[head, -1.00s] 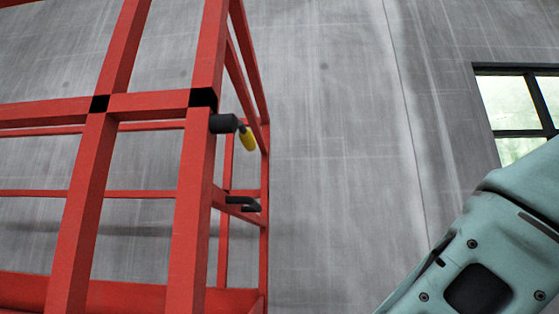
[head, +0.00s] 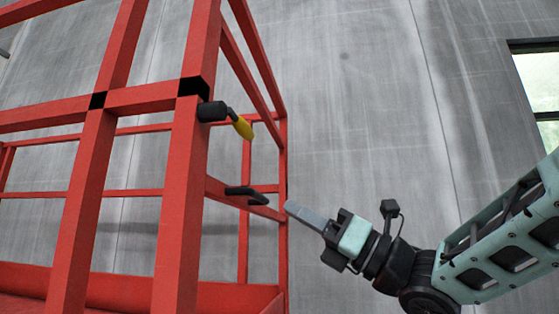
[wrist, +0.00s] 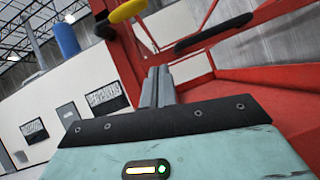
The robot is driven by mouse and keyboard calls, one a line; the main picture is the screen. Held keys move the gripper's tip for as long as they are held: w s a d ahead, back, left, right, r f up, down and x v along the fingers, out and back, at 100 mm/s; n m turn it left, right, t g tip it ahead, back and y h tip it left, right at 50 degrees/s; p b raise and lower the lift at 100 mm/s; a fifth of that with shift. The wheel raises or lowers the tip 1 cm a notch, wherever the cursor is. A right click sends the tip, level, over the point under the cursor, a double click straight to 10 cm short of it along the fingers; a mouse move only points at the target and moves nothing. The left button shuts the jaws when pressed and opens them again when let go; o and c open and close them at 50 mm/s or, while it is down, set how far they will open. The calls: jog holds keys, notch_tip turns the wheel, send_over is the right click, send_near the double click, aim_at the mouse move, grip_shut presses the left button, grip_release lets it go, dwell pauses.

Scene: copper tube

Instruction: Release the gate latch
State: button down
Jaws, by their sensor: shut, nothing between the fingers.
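The latch (head: 240,126) has a black body and a yellow-tipped lever. It sticks out from the right post of the red gate frame (head: 183,190). The yellow lever also shows at the top of the wrist view (wrist: 127,11). A black handle (head: 247,195) sits on a red rail below the latch and shows as a dark bar in the wrist view (wrist: 213,33). My gripper (head: 288,206) is shut and empty. Its fingertips point left, just right of the black handle in the head view and below the yellow lever. I cannot tell whether they touch anything.
Red rails and posts of the cage fill the left side. A grey wall (head: 350,110) with a window (head: 540,95) stands behind. The space right of the cage and above my arm looks clear. The wrist view shows a white wall (wrist: 50,90) and a blue cylinder (wrist: 66,40).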

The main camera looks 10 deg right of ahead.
jog(key=n+g, duration=0.1)
jog(key=s+d+r+n+y, duration=0.1)
jog(key=n+g, duration=0.1)
jog(key=n, duration=0.1)
jog(key=shift+s+d+r+g+y, duration=0.3)
jog(key=shift+s+d+y, duration=0.05)
jog(key=shift+s+y, duration=0.05)
jog(key=p, duration=0.9)
send_near(243, 128)
jog(key=w+a+r, duration=0.1)
jog(key=w+a, duration=0.3)
jog(key=a, duration=0.1)
jog(key=shift+w+r+p, duration=0.3)
jog(key=shift+r+p, duration=0.6)
jog(key=shift+f+b, duration=0.15)
jog(key=shift+b, duration=0.4)
